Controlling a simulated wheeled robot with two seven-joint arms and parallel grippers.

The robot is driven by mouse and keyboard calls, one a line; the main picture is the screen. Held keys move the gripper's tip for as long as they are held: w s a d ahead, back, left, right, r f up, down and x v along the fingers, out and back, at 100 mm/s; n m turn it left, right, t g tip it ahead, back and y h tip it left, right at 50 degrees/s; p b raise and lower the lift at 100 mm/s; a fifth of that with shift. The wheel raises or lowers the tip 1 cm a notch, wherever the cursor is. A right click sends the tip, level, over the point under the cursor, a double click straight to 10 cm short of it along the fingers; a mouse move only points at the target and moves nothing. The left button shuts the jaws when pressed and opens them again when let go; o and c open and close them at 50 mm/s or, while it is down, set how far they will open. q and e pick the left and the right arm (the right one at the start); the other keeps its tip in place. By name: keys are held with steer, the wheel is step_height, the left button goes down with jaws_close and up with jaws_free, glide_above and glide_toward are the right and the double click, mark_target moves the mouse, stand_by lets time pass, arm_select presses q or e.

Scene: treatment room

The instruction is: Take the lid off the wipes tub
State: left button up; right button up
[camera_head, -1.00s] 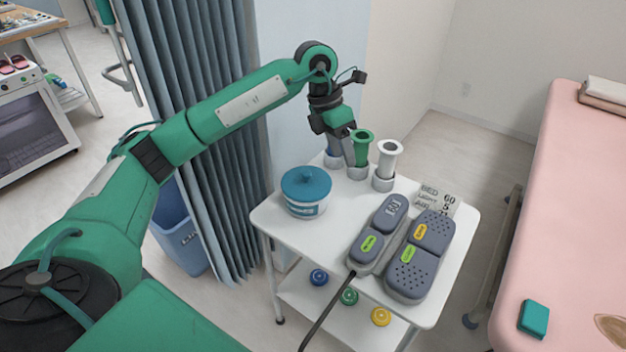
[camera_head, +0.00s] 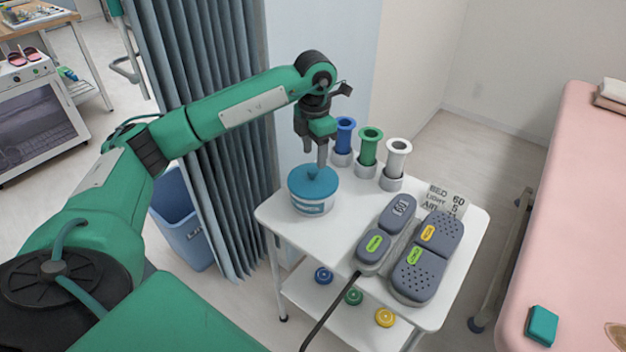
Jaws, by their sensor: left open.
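The wipes tub (camera_head: 312,207) stands upright at the left end of the white trolley's top. It is white with a blue label, and its teal lid (camera_head: 305,186) is on it. The lid has a small knob (camera_head: 312,172) at its middle. My left gripper (camera_head: 316,163) points down just above the lid, with its fingertips at the knob. It is open; whether the fingers touch the knob I cannot tell. My right gripper is not in view.
Blue, green and white holders (camera_head: 369,148) stand close behind and right of the tub on the trolley (camera_head: 335,235). Grey handsets (camera_head: 421,262) with a cable lie to the right. A curtain (camera_head: 215,130) hangs at left and a pink couch (camera_head: 580,200) stands at right.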

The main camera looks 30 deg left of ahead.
mark_target(313, 169)
arm_select(q)
steer(key=f, duration=0.5)
steer(key=shift+s+a, duration=0.1)
steer(key=shift+a, duration=0.1)
steer(key=c, duration=1.1)
